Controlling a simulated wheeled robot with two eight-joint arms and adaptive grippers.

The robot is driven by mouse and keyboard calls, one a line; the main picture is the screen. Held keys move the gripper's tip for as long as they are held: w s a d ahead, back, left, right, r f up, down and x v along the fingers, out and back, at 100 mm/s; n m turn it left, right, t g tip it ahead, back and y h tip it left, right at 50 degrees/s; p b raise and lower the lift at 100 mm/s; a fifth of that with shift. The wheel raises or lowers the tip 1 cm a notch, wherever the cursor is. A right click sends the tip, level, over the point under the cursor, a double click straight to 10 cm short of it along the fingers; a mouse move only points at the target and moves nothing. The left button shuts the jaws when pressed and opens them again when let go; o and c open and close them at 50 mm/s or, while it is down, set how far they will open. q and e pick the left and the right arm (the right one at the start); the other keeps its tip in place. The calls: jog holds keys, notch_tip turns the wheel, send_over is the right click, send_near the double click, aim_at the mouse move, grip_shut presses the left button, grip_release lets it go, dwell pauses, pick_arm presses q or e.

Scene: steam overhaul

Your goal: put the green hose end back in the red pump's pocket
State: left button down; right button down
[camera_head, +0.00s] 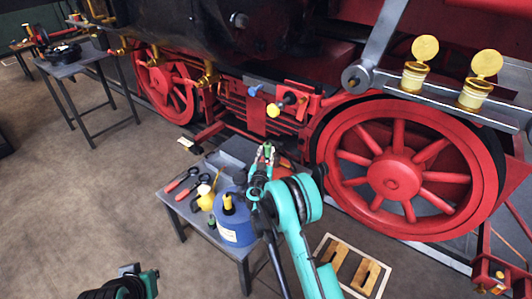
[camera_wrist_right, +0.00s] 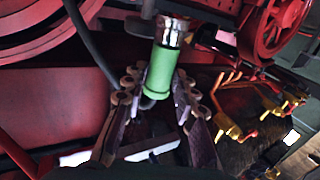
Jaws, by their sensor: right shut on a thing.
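My right gripper (camera_head: 267,158) is shut on the green hose end (camera_wrist_right: 158,75), a green cylinder with a shiny metal collar. In the right wrist view its fingers (camera_wrist_right: 160,100) grip the sides of the green part. The hose end's green tip (camera_head: 267,146) also shows in the head view, above the table's right part. A red rounded thing (camera_head: 286,164), perhaps the red pump, is mostly hidden behind my right gripper and arm. Its pocket cannot be made out. Of my left arm only a part shows at the bottom left; its fingers are not visible.
A blue canister (camera_head: 236,222) with a yellow fitting stands on the small table (camera_head: 190,213), beside red-handled tools (camera_head: 182,180) and a yellow oil can (camera_head: 206,198). The locomotive's red wheel (camera_head: 395,172) is close on the right. A wooden pallet (camera_head: 352,266) lies on the floor.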

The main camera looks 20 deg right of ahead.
aim_at(266, 160)
jog(key=shift+w+a+f, duration=0.15)
jog(key=shift+a+f, duration=0.1)
jog(key=shift+f, duration=0.15)
jog(key=shift+f+b, duration=1.15)
jog(key=shift+f, duration=1)
jog(key=shift+r, duration=0.1)
jog(key=shift+r+p, duration=0.55)
jog(key=shift+r, duration=0.9)
jog(key=c, duration=1.1)
grip_release()
